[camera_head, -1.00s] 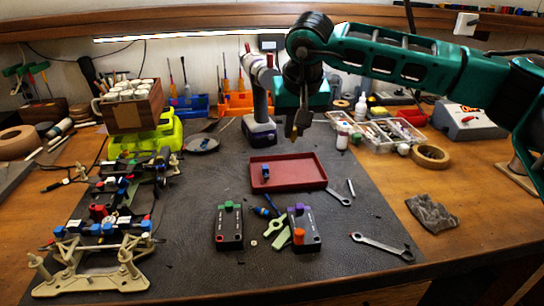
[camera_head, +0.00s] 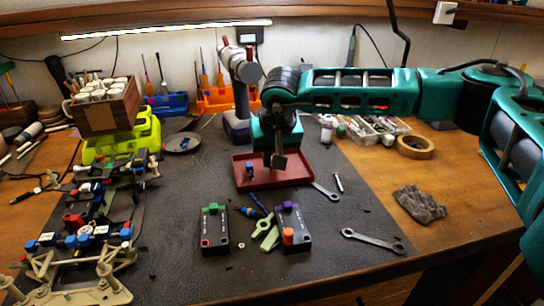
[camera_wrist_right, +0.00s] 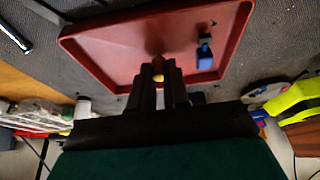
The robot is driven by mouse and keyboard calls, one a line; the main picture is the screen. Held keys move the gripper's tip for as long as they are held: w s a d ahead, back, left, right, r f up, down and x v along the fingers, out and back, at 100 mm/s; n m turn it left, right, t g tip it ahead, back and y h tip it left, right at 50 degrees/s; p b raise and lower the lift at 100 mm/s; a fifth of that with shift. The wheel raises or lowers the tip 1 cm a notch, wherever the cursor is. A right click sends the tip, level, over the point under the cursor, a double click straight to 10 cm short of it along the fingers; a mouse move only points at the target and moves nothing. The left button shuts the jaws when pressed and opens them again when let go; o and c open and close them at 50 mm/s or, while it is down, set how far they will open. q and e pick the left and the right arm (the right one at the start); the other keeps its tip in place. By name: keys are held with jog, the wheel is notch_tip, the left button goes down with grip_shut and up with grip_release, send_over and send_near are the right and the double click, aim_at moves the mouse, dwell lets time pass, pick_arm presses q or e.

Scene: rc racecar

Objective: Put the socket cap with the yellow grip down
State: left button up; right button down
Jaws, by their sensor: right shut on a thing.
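My right gripper (camera_head: 275,163) points down over the red tray (camera_head: 291,181). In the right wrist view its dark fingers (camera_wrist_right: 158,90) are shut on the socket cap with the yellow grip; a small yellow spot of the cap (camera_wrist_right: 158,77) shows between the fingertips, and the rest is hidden. In that view the red tray (camera_wrist_right: 110,62) lies in front of the fingertips. A small blue piece (camera_head: 250,170) lies in the tray near its left side, apart from my fingers; it also shows in the right wrist view (camera_wrist_right: 204,52). My left gripper is not in view.
A cordless drill (camera_head: 238,100) stands behind the tray. Two black boxes, one with a green top (camera_head: 214,230) and one with a purple top (camera_head: 291,228), stand in front of it. A wrench (camera_head: 372,240) lies at right. The mat around it is partly clear.

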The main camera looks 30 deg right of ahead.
jog(key=shift+f, duration=0.25)
jog(key=c, duration=1.1)
grip_release()
jog(key=shift+r, duration=0.1)
jog(key=shift+s+r, duration=0.1)
jog(key=shift+r, duration=0.45)
jog(key=v, duration=1.1)
jog(key=shift+s+p, duration=0.2)
jog(key=shift+p, duration=0.15)
jog(key=shift+a, duration=0.1)
